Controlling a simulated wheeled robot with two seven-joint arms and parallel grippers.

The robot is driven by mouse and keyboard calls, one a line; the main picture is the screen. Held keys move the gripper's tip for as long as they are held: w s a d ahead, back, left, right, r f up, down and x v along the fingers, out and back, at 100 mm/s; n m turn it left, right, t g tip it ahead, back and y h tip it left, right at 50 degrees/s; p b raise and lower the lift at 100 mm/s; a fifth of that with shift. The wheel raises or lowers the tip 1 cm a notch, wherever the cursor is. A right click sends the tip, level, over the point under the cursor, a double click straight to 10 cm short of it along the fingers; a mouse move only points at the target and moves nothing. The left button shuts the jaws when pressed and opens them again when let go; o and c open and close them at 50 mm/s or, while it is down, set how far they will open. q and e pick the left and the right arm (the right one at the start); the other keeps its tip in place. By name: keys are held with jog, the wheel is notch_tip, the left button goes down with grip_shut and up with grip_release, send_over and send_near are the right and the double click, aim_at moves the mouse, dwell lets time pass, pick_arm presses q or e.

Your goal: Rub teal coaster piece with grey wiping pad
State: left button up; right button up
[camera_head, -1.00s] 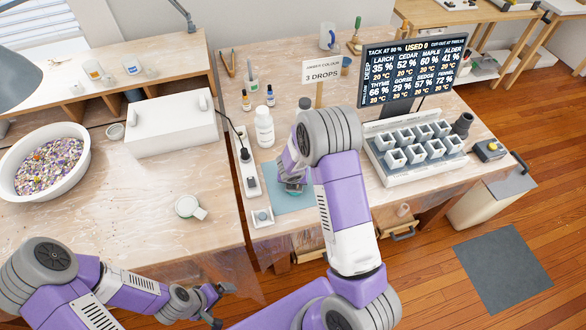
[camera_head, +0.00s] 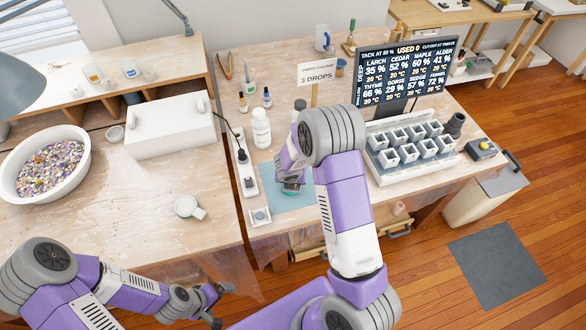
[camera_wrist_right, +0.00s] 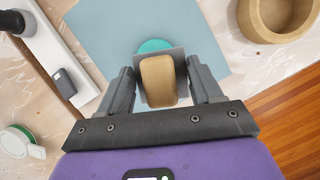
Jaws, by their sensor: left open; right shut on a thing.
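The teal coaster piece (camera_wrist_right: 152,46) lies on a blue-grey mat (camera_wrist_right: 95,25). In the right wrist view only its far edge shows; the grey wiping pad (camera_wrist_right: 172,52) covers the rest. The pad has a wooden grip block (camera_wrist_right: 158,80). My right gripper (camera_wrist_right: 163,85) is shut on this block, one finger at each side, with the pad over the coaster. Whether they touch is hard to tell. In the head view my right gripper (camera_head: 291,180) is low over the mat. My left gripper (camera_head: 218,302) is open and empty at the front of the left table.
A white power strip (camera_head: 242,165) and a white bottle (camera_head: 261,130) stand left of the mat. A rack of white cups (camera_head: 415,165) is at the right. A round wooden container (camera_wrist_right: 247,22) is near the mat. The left table's middle is fairly clear.

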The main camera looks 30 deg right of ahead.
jog(key=shift+r+p, duration=1.75)
jog(key=shift+r, duration=0.5)
